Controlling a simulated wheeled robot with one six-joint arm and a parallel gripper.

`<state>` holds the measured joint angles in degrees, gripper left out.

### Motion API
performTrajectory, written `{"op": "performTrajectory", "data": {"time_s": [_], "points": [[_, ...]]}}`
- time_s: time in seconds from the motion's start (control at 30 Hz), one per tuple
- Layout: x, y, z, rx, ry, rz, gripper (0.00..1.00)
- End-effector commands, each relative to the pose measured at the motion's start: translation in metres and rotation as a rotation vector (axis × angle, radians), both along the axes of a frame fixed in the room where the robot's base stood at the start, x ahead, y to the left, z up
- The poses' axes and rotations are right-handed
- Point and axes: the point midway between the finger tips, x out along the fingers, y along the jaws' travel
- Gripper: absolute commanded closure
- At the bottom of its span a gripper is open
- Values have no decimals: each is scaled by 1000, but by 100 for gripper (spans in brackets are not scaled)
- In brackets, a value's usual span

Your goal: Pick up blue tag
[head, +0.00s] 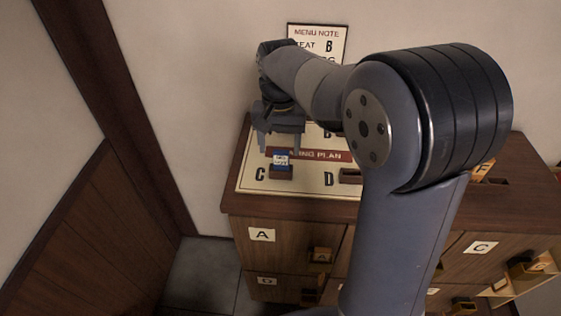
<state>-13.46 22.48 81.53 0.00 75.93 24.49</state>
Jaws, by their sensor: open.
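A small blue tag (281,159) with white lettering stands upright in a brown wooden holder (281,173). The holder is beside the letter C on the cream plan board (250,183) on top of the wooden cabinet. My gripper (280,146) is open, fingers pointing down, above and around the back of the tag. I cannot tell whether the fingers touch the tag. My arm hides the right part of the board and much of the cabinet top.
A brown holder (350,176) beside the letter D shows no tag. A menu note (317,34) hangs on the wall behind. The cabinet front (290,240) has lettered drawers with protruding handles. An orange tag marked F (482,170) is at the right. A wooden partition (100,230) stands left.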

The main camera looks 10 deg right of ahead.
Motion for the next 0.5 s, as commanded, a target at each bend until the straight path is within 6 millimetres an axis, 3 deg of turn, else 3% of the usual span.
{"op": "performTrajectory", "data": {"time_s": [0.3, 0.5], "points": [[-3, -3, -43, 0, 3, 0, 38], [-3, -3, -47, -1, 1, 0, 38]]}}
